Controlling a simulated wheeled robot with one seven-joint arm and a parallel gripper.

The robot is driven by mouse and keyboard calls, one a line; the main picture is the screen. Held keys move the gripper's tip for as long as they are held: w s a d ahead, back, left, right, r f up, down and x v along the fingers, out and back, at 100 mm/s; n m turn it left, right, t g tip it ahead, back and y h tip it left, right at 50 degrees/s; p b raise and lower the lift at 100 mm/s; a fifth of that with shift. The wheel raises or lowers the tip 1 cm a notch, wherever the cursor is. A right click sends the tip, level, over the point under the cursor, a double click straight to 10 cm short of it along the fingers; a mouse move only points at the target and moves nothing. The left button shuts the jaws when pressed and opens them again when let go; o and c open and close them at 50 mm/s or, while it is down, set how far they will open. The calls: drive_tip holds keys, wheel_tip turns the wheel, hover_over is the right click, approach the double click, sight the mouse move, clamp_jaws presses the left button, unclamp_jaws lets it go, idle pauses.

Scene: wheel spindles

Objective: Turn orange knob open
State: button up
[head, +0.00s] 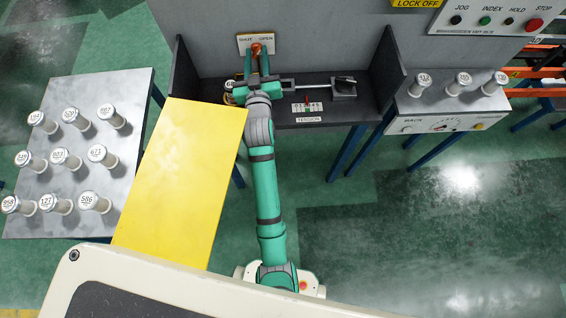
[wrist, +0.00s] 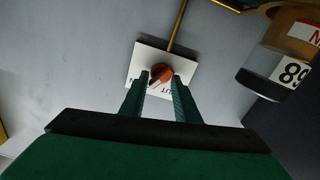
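The orange knob (head: 256,48) sits on a small white plate (head: 242,44) on the grey upright panel; the plate reads SHUT at left and OPEN at right. My gripper (head: 256,62) is raised in front of the knob. In the wrist view, the knob (wrist: 161,73) shows between the two green fingertips of my gripper (wrist: 160,84), with the plate (wrist: 141,61) behind it. The fingers are apart, with a gap on both sides of the knob, so the gripper is open. I cannot tell how deep the tips reach beside the knob. The plate appears upside down in the wrist view.
A dark shelf (head: 355,110) with a metal spindle (head: 310,86) lies below the knob. A labelled spool (wrist: 291,50) hangs close at right in the wrist view. A yellow panel (head: 185,180) and a table (head: 25,215) of several spools stand left. Floor at right is open.

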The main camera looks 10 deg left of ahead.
drive_tip(key=n, duration=0.3)
drive_tip(key=shift+a, duration=0.15)
drive_tip(key=shift+f+n, duration=0.1)
drive_tip(key=shift+n, duration=0.9)
drive_tip(key=shift+s+n, duration=0.1)
drive_tip(key=shift+n, duration=0.9)
drive_tip(key=s+d+f+m+h, duration=0.1)
drive_tip(key=s+d+f+m, duration=0.1)
drive_tip(key=s, duration=0.7)
drive_tip(key=s+d+f+m, duration=0.2)
drive_tip(key=s+d+f, duration=0.2)
drive_tip(key=s+d, duration=0.3)
drive_tip(key=s+d+f+m+g+h, duration=0.1)
drive_tip(key=s+d, duration=0.4)
drive_tip(key=s, duration=0.7)
drive_tip(key=shift+s+d+f+m+h, duration=0.2)
drive_tip(key=shift+f+m+h, duration=0.1)
drive_tip(key=shift+f+m, duration=0.65)
